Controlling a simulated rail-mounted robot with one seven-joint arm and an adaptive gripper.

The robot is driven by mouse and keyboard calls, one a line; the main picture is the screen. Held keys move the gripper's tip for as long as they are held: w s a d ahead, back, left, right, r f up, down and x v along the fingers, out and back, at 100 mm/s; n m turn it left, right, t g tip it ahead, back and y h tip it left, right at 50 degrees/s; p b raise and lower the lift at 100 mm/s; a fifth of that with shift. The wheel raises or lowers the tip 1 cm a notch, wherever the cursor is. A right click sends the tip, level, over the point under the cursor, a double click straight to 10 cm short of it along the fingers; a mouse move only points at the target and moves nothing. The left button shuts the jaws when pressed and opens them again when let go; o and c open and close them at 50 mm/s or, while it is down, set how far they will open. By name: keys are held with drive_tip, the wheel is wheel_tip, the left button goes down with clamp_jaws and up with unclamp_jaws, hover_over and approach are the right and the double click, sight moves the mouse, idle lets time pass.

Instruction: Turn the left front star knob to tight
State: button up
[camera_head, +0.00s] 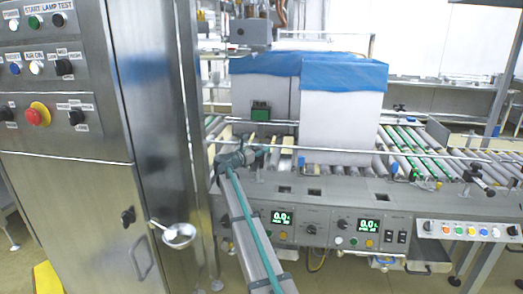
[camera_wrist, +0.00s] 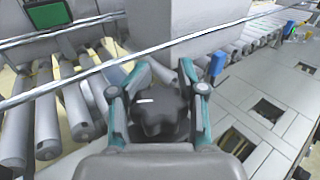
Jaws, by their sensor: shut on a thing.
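The left front star knob (camera_wrist: 158,112) is a dark, lobed knob in the middle of the wrist view. My gripper (camera_wrist: 158,82) has one teal-edged finger on each side of it and is shut on it. In the head view my gripper (camera_head: 240,157) is at the front rail of the conveyor, left of the white box, and its fingers hide the knob there. Any tight mark on the knob cannot be made out.
A metal guide rail (camera_wrist: 110,62) runs just beyond the knob. A white box (camera_head: 340,110) with a blue liner (camera_head: 345,72) stands on the rollers (camera_head: 405,150). A control panel (camera_head: 330,228) lies in front, and a steel cabinet (camera_head: 70,200) stands close at left.

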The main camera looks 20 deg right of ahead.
drive_tip(key=shift+a+f, duration=0.1)
drive_tip(key=shift+a, duration=0.05)
drive_tip(key=o, duration=0.8)
drive_tip(key=shift+c, duration=0.2)
drive_tip(key=shift+o, duration=0.7)
drive_tip(key=shift+a, duration=0.15)
drive_tip(key=v, duration=1.1)
drive_tip(key=shift+s+a, duration=0.25)
drive_tip(key=shift+a, duration=0.1)
